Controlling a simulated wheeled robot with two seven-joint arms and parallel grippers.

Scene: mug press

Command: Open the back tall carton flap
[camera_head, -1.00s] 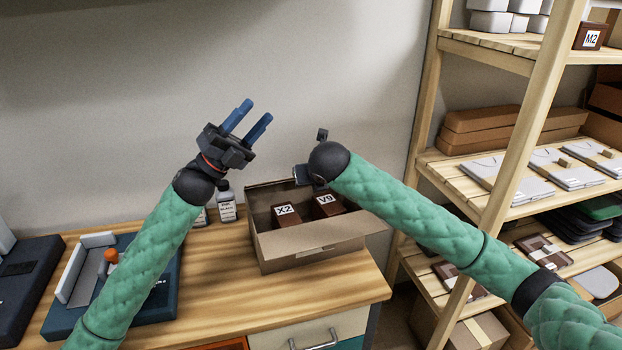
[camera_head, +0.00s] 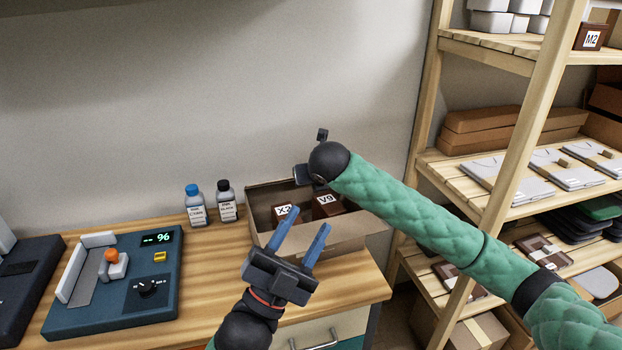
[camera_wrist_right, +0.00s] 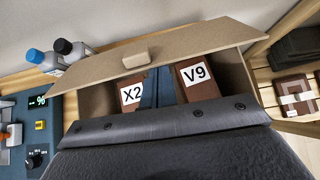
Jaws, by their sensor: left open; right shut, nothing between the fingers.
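The open cardboard carton (camera_head: 290,254) stands near the bench's right end and holds two brown boxes, X2 (camera_head: 282,213) and V9 (camera_head: 325,206). In the right wrist view its back flap (camera_wrist_right: 190,46) spans the far side, with a small tab (camera_wrist_right: 135,57), and appears tilted outward. My left gripper (camera_head: 309,217) is open and empty, in front of the carton in the picture. My right gripper's blue fingers (camera_wrist_right: 159,92) are shut and empty, seen over the carton's inside between the two labels. In the head view my right wrist hides them. I cannot tell whether they touch the flap.
A blue-capped bottle (camera_head: 195,207) and a black-capped bottle (camera_head: 227,202) stand left of the carton. A blue device (camera_head: 118,303) with a display and knob sits farther left. A wooden shelf rack (camera_head: 520,145) stands at the right. Bare bench lies between device and carton.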

